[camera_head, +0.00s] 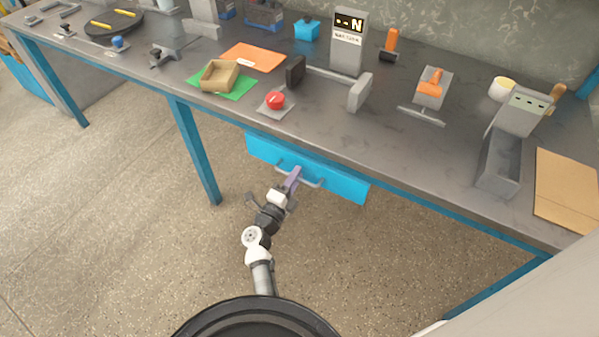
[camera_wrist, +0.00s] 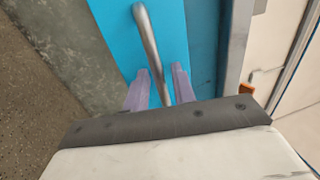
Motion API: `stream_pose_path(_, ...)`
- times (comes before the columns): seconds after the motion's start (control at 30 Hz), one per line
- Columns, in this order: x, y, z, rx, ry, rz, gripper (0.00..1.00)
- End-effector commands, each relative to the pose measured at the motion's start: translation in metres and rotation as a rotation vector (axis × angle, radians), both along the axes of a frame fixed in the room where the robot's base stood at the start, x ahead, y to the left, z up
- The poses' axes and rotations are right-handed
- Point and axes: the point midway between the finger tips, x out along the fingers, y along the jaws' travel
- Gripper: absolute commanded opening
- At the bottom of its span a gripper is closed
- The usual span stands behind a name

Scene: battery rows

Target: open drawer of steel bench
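The steel bench (camera_head: 400,135) has a grey top and blue legs. Its blue drawer (camera_head: 345,187) sits under the front edge and looks shut. A grey bar handle (camera_head: 313,183) runs along the drawer front; it also shows in the wrist view (camera_wrist: 147,35). My gripper (camera_head: 294,176) is at the handle, in front of the drawer. In the wrist view its two purple fingers (camera_wrist: 160,88) stand apart, one on each side of the bar, with gaps between them and the bar. The drawer's inside is hidden.
The bench top holds a red button (camera_head: 275,100), a cardboard tray (camera_head: 220,76) on a green sheet, an orange sheet (camera_head: 253,57) and a grey fixture (camera_head: 358,91). A blue bench leg (camera_head: 197,150) stands left of the drawer. The floor (camera_head: 110,200) before the bench is clear.

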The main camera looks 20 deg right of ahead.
Motion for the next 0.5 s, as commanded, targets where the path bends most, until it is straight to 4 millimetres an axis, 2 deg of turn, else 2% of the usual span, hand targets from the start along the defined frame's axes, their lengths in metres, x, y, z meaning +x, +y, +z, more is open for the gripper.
stream_pose_path(0.3,0.0001,0.0007,0.0004,0.0,0.0,0.0,0.26)
stream_pose_path(0.5,0.0002,0.0006,0.0004,0.0,0.0,0.0,0.0)
